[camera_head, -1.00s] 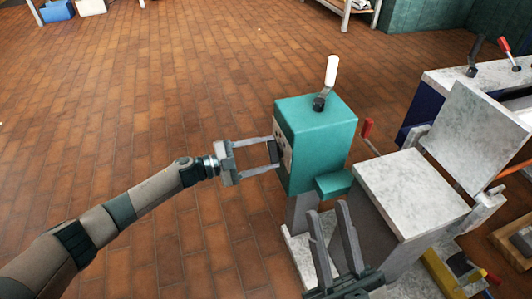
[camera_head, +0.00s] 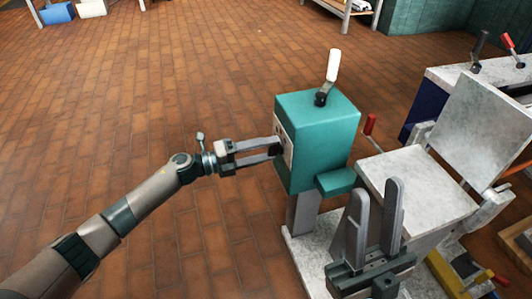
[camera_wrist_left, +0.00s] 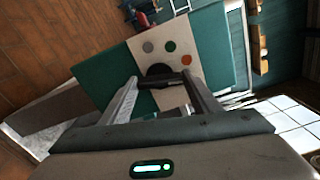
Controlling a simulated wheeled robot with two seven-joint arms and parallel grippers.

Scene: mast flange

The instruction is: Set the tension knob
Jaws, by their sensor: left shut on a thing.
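The teal machine head (camera_head: 318,135) stands on a light base, with a pale control panel (camera_wrist_left: 188,38) on its left face. In the left wrist view the dark round tension knob (camera_wrist_left: 158,70) sits on this panel, below grey, green and orange round marks. My left gripper (camera_head: 277,147) reaches the panel from the left and is shut on the knob; its fingers (camera_wrist_left: 158,84) partly hide it. My right gripper (camera_head: 376,188) is in front of the machine, fingers pointing up, open with nothing between them.
A white-handled lever (camera_head: 331,68) stands on top of the machine head. A red-handled lever (camera_head: 369,124) rises beside it. Pale slabs (camera_head: 405,180) and another bench (camera_head: 440,80) crowd the right. The tiled floor (camera_head: 150,100) on the left is clear.

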